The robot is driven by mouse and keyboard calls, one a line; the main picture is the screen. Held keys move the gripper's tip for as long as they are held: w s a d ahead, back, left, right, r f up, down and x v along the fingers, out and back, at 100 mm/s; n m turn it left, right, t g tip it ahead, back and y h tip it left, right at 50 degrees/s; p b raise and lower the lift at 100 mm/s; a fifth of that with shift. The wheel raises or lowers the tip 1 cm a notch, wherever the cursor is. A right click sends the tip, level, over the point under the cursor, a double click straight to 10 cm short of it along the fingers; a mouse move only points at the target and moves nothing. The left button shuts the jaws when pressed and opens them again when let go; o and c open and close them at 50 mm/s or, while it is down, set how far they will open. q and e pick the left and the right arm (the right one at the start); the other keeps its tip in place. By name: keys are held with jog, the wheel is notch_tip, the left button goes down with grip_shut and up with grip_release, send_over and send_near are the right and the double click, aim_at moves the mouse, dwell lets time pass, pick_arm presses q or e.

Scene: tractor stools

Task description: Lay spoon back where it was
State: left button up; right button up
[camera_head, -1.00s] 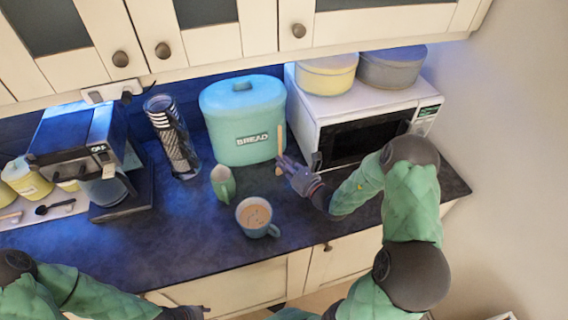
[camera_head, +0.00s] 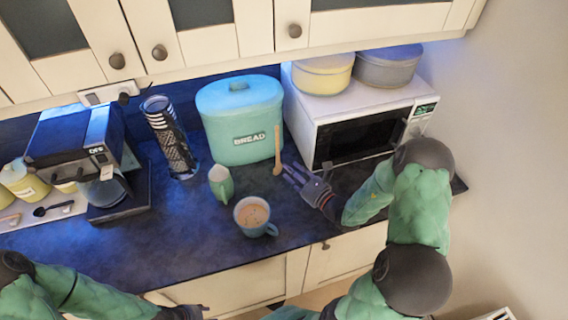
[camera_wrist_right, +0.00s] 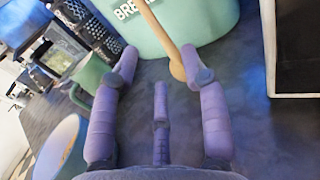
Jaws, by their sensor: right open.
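A wooden spoon (camera_head: 277,152) stands upright, tilted against the front of the turquoise bread bin (camera_head: 235,108), its rounded end down on the counter. The spoon also shows in the right wrist view (camera_wrist_right: 160,35), just beyond my fingertips. My right gripper (camera_head: 288,173) is open and empty, slightly right of and in front of the spoon's lower end. In the wrist view its fingers (camera_wrist_right: 157,65) are spread, with the spoon's lower end close to the right fingertip; whether they touch is unclear. My left gripper (camera_head: 190,312) is cut off at the bottom edge.
A green jug (camera_head: 221,185) and a mug of brown drink (camera_head: 252,213) stand left of my right gripper. A microwave (camera_head: 350,135) stands to the right. A coffee machine (camera_head: 75,145) and a tray with a dark spoon (camera_head: 55,208) are at the left.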

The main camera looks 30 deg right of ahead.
jog(key=shift+s+d+r, duration=0.1)
jog(key=shift+s+d, duration=0.1)
jog(key=shift+s, duration=0.85)
jog(key=shift+s+d+f, duration=0.1)
jog(key=shift+s+d, duration=0.05)
jog(key=shift+s, duration=0.9)
jog(key=shift+s+d+r, duration=0.1)
jog(key=shift+s+d, duration=0.1)
jog(key=shift+s, duration=0.85)
